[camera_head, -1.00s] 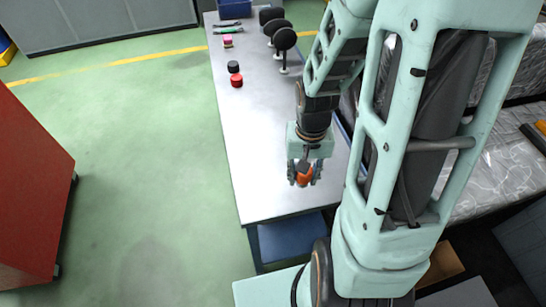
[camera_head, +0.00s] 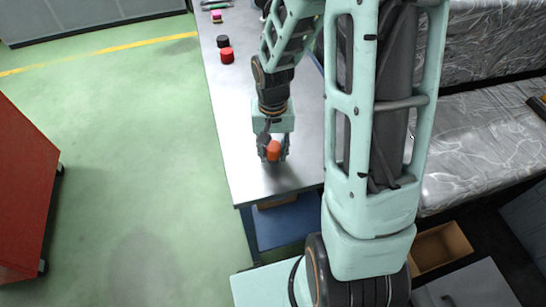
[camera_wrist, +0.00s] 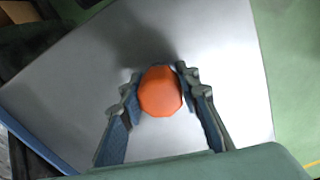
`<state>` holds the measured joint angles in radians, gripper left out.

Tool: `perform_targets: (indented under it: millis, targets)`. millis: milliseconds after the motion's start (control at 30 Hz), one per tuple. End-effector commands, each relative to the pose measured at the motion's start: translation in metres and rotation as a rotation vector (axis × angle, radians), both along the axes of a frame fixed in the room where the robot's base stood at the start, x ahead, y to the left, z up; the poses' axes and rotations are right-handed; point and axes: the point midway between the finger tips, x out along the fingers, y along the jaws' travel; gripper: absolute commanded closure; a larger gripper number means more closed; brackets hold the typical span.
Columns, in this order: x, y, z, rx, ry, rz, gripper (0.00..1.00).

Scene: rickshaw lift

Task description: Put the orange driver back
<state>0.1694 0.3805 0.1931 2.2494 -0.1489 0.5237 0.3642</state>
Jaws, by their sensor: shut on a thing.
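The orange driver (camera_head: 273,150) is between the fingers of my gripper (camera_head: 272,158), over the near end of the metal table (camera_head: 240,150). In the wrist view the driver (camera_wrist: 160,91) shows end-on as a rounded orange shape, with a finger of my gripper (camera_wrist: 158,95) against each side. My gripper is shut on it. The rest of the driver is hidden behind its orange end. I cannot tell whether it touches the table top.
A red round object (camera_head: 227,55) and a black one (camera_head: 222,41) stand farther up the table, with a small pink object (camera_head: 216,16) beyond. A red cabinet (camera_head: 25,190) stands at the left. A blue surface (camera_head: 285,222) lies below the table top. The green floor between is clear.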

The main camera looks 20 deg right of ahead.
Motion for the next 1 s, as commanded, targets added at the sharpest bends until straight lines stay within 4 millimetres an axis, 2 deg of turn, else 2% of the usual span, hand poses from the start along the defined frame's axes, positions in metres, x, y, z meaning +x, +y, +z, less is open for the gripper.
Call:
perform_targets:
  millis: [33,433,467,600,867,1000]
  targets:
    - [0.0002,-0.0001,-0.0063,0.0,-0.001,0.0,0.99]
    - [0.0002,0.0,-0.0093,0.0,-0.001,0.0,0.99]
    - [0.0001,0.0001,-0.0083,0.0,-0.001,0.0,0.68]
    - [0.0,0.0,-0.0077,0.0,-0.001,0.0,0.53]
    - [0.0001,0.0,-0.0073,0.0,-0.001,0.0,0.53]
    - [0.0006,-0.0002,-0.0001,0.0,-0.002,0.0,0.53]
